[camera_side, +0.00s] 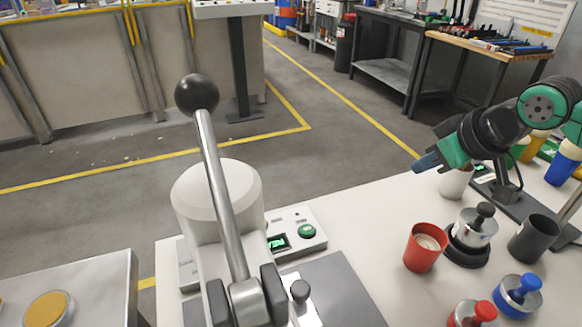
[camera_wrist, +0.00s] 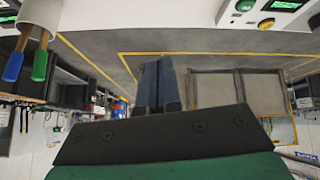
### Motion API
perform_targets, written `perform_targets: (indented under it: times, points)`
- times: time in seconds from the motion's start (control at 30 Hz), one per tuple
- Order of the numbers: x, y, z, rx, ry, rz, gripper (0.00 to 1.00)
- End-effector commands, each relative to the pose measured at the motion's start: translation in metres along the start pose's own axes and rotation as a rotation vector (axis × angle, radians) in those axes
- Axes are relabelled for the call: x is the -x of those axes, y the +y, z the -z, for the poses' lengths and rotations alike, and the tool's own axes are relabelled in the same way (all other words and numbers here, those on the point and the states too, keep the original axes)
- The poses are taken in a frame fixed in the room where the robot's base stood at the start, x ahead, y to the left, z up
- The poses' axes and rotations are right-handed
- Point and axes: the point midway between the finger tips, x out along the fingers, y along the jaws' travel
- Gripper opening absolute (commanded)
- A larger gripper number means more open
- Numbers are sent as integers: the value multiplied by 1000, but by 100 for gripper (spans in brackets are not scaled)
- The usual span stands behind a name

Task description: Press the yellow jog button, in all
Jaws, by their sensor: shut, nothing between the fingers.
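The yellow button (camera_wrist: 266,24) is a round dome on a pale control panel (camera_wrist: 290,22) at the top right of the wrist view. A green button (camera_wrist: 245,5) and a green-lit display are beside it there. In the side view, a pale panel (camera_side: 318,243) with a green button (camera_side: 307,231) and a green display shows partly behind the white lever housing; I see no yellow button on it. My gripper (camera_side: 427,163) is at the right of the side view, raised above the table and apart from the panel. Its blue fingers (camera_wrist: 158,88) are shut and empty.
A steel lever with a black ball (camera_side: 197,94) stands tall in front of the panel. A red cup (camera_side: 425,247), a dark cup (camera_side: 533,239) and several knobbed weights crowd the table's right. A separate bench with a yellow disc (camera_side: 47,309) is at the left.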

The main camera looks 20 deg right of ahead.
Motion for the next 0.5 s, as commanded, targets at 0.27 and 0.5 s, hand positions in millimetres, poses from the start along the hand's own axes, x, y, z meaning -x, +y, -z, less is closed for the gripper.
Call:
perform_targets:
  times: [0.27, 0.5]
  points:
    - [-30, -66, 68, 338, 65, 20, 0]
    - [-61, -142, 99, 596, 141, 32, 0]
